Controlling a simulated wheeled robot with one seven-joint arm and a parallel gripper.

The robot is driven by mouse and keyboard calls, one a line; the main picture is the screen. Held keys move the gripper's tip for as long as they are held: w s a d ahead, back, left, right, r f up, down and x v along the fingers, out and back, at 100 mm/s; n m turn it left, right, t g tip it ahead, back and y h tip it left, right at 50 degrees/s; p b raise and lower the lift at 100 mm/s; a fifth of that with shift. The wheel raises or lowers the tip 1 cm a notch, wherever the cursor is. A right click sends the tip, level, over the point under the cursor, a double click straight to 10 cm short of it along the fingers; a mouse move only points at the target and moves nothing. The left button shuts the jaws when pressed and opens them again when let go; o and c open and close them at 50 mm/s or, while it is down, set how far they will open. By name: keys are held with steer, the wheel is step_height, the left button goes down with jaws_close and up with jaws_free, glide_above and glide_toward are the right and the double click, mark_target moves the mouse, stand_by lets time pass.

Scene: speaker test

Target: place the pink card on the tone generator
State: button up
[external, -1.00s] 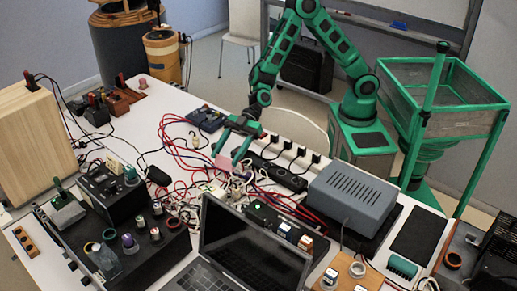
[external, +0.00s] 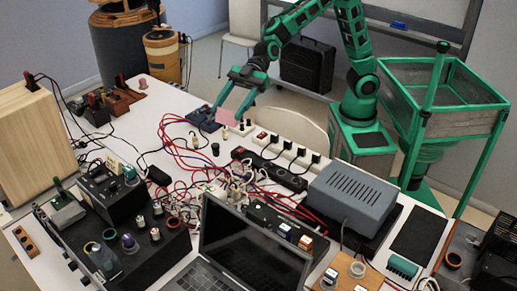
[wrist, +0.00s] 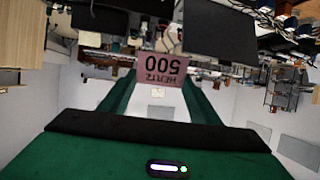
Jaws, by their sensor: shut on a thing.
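My gripper (external: 229,112) is shut on the pink card (external: 227,117), which sits between its two fingertips above the far edge of the white table. I cannot tell for sure which device is the tone generator. The black box with knobs and coloured sockets (external: 140,245) at the left front and the grey vented box (external: 352,193) at the right are both apart from the card.
A tangle of red and white cables (external: 185,150) covers the table's middle. A black power strip (external: 275,172) lies beside it. An open laptop (external: 250,245) stands at the front. A wooden box (external: 35,145) stands at the left.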

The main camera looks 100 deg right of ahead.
steer(key=s+a+f+t, duration=0.1)
steer(key=s+a+f, duration=0.1)
steer(key=s+a, duration=0.65)
steer(key=s+a+f, duration=0.2)
steer(key=s+a, duration=0.5)
steer(key=s, duration=0.3)
steer(key=s+a+r+m+h, duration=0.1)
steer(key=s+r, duration=0.1)
steer(key=s, duration=1)
steer(key=s+a+r+m, duration=0.1)
steer(key=s+r, duration=0.2)
steer(key=s, duration=0.8)
glide_above(332, 178)
steer(key=shift+t, duration=0.3)
step_height(332, 178, down, 12)
steer(key=shift+r, duration=0.1)
steer(key=shift+f, duration=2.1)
steer(key=o, duration=1)
steer(key=shift+f, duration=0.1)
